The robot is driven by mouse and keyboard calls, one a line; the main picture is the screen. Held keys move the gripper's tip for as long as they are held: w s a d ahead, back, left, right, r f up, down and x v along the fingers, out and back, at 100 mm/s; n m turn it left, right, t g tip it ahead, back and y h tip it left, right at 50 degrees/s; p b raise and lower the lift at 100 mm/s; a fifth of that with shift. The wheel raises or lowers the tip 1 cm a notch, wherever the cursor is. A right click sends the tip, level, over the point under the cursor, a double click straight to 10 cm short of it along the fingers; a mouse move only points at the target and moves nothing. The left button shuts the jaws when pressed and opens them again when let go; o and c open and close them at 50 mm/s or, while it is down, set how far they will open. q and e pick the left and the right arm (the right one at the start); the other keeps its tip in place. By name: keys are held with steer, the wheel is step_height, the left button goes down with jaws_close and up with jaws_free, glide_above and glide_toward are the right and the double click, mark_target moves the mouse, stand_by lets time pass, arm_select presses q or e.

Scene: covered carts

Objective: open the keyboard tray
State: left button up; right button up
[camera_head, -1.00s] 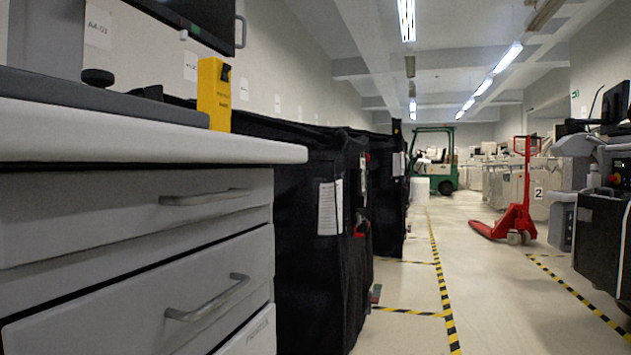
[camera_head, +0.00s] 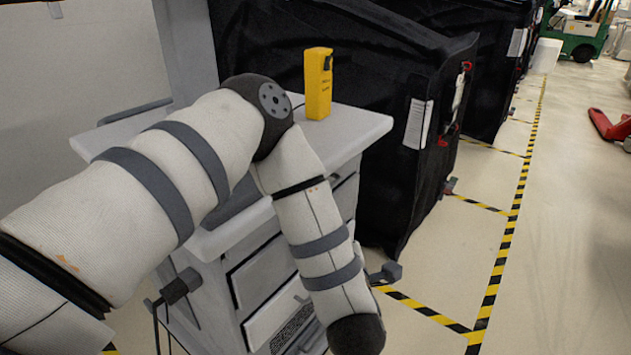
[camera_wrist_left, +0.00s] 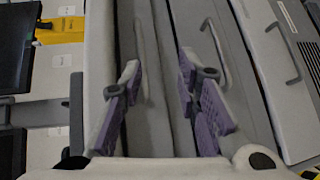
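The pale grey cart (camera_head: 357,125) stands under my left arm, its front partly hidden by the arm. In the left wrist view the cart is turned sideways. The upper front panel, which I take for the keyboard tray (camera_wrist_left: 165,35), runs beside the tabletop edge (camera_wrist_left: 100,45) and carries a slim bar handle (camera_wrist_left: 141,60). It looks closed. My left gripper (camera_wrist_left: 158,68) is open, its purple-padded fingers spread on either side of this panel. Its depth from the handle is unclear. The gripper is out of the head view, and my right gripper is in neither view.
A drawer handle (camera_wrist_left: 215,52) and a vented panel with another handle (camera_wrist_left: 287,50) lie beside the tray. A yellow device (camera_head: 318,85) stands on the tabletop. A black covered cart (camera_head: 385,180) is close behind.

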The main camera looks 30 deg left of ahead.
arm_select(q)
steer(key=w+a+n, duration=0.1)
steer(key=w+a, duration=0.3)
steer(key=w+a+n+y, duration=0.1)
steer(key=w+a, duration=0.3)
steer(key=w, duration=0.1)
steer(key=shift+w+a+r+y, duration=0.2)
steer(key=shift+w+a+y, duration=0.05)
steer(key=shift+a+y, duration=0.1)
jaws_close()
